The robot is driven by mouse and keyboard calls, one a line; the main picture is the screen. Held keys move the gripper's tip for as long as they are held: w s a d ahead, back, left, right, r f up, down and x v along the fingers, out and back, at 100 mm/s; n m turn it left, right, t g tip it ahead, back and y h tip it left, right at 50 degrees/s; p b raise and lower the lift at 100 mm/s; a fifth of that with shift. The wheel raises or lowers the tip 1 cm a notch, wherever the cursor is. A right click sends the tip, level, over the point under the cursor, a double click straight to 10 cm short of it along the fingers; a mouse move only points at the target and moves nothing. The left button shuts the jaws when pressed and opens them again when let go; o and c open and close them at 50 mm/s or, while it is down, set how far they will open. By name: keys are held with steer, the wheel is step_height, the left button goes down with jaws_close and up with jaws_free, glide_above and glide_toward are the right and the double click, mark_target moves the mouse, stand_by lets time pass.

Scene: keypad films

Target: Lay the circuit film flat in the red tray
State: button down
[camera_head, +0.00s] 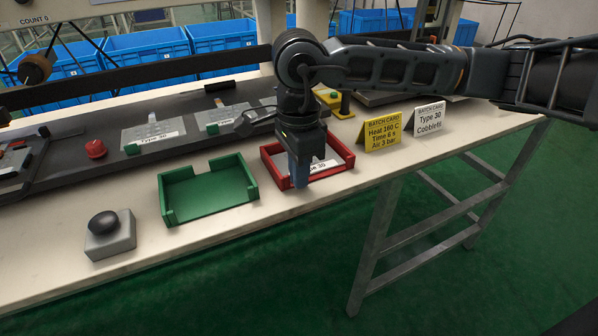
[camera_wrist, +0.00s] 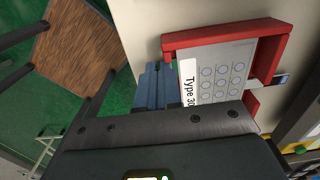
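The red tray (camera_head: 344,151) stands on the bench, and the wrist view shows its rim (camera_wrist: 225,33). The circuit film (camera_wrist: 220,75) is a grey sheet with rows of round keys and a white "Type 30" label. It appears within the tray walls; I cannot tell whether it rests fully flat. In the head view its label (camera_head: 320,166) shows beside my fingers. My gripper (camera_head: 299,178) points down at the tray's front side. In the wrist view its blue fingers (camera_wrist: 160,88) are close together at the film's label edge. Whether they pinch the film is hidden.
A green tray (camera_head: 208,190) stands to the left, with a black-knobbed grey box (camera_head: 110,234) beyond it. Yellow (camera_head: 382,132) and white (camera_head: 428,119) batch cards stand right of the red tray. More films lie on the dark belt (camera_head: 75,166) behind. The bench's front edge is close.

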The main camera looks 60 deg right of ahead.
steer(key=shift+f, duration=0.1)
steer(key=c, duration=1.2)
jaws_free()
steer(key=shift+c, duration=0.2)
steer(key=shift+r, duration=3.9)
